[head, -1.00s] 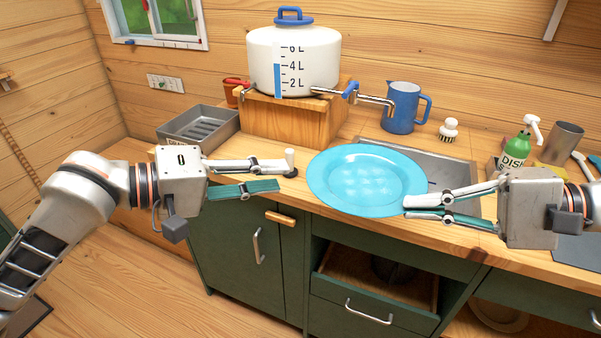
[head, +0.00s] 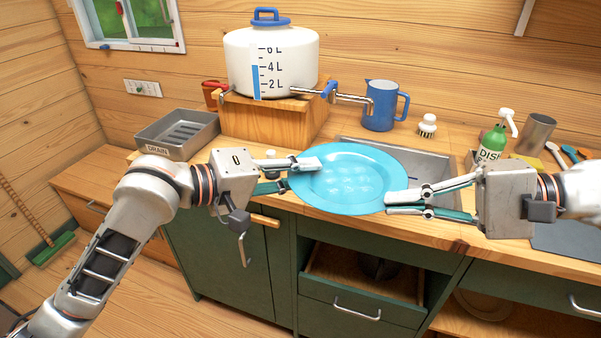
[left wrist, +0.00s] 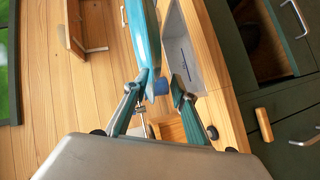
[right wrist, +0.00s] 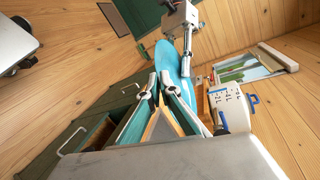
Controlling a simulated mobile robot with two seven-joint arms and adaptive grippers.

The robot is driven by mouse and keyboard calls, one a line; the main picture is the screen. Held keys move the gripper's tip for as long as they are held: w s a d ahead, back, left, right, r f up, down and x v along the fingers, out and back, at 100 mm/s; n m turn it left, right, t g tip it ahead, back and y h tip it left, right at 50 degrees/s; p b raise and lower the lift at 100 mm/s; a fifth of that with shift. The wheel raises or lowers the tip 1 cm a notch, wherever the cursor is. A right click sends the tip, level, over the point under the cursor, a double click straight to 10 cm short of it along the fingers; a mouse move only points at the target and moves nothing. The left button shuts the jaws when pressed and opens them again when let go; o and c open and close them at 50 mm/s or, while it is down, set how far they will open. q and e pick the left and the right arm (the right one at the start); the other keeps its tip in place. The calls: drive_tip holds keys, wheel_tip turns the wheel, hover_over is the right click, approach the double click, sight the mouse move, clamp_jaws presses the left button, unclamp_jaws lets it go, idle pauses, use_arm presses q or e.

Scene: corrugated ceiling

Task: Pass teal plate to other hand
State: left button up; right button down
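The teal plate (head: 350,180) is held level above the counter, in front of the sink. My right gripper (head: 392,204) is shut on its right rim; the right wrist view shows the plate (right wrist: 172,62) beyond the closed fingertips (right wrist: 160,80). My left gripper (head: 292,174) is at the plate's left rim, with one finger above and the other lower. In the left wrist view, the plate (left wrist: 146,40) is seen nearly edge-on between the spread fingers (left wrist: 156,92). The lower left fingertip is partly hidden by the plate in the head view.
A white pot (head: 270,60) stands on a wooden block at the back. A blue pitcher (head: 380,108), a brush (head: 427,125) and a green soap bottle (head: 492,142) stand behind and right of the sink (head: 425,165). A grey drain tray (head: 180,133) is left. A drawer (head: 365,278) below is open.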

drive_tip(key=shift+r, duration=0.1)
use_arm(q)
clamp_jaws()
use_arm(e)
drive_tip(key=c, duration=2.2)
unclamp_jaws()
drive_tip(key=shift+d, duration=0.15)
